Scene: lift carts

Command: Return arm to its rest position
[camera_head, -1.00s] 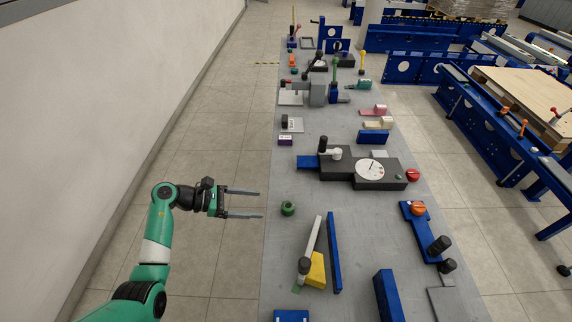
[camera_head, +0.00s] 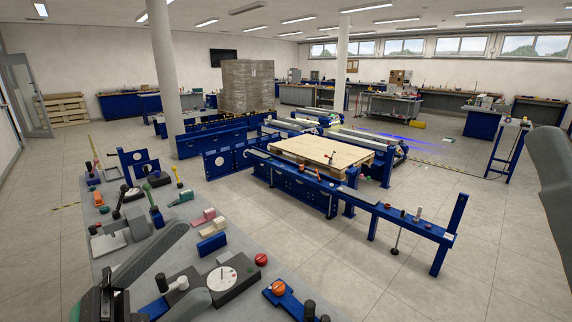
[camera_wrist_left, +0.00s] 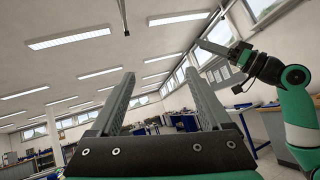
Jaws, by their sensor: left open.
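My left gripper (camera_head: 197,262) is large and close at the lower left of the head view, in front of the grey bench top. Its two grey fingers are spread with nothing between them. In the left wrist view the same gripper (camera_wrist_left: 160,76) points up toward the ceiling, its fingers apart and empty. A green arm with a black gripper (camera_wrist_left: 215,48), mine on the right side, shows at the upper right of the left wrist view. Its jaw opening is unclear. A grey shape (camera_head: 552,175) enters at the right edge of the head view, too cropped to name surely.
The grey bench top (camera_head: 108,258) holds a dark box with a white dial (camera_head: 221,277), a blue block (camera_head: 212,244) and several fixtures. A blue frame bears a wooden pallet (camera_head: 322,151). Open tiled floor (camera_head: 350,260) lies at the front.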

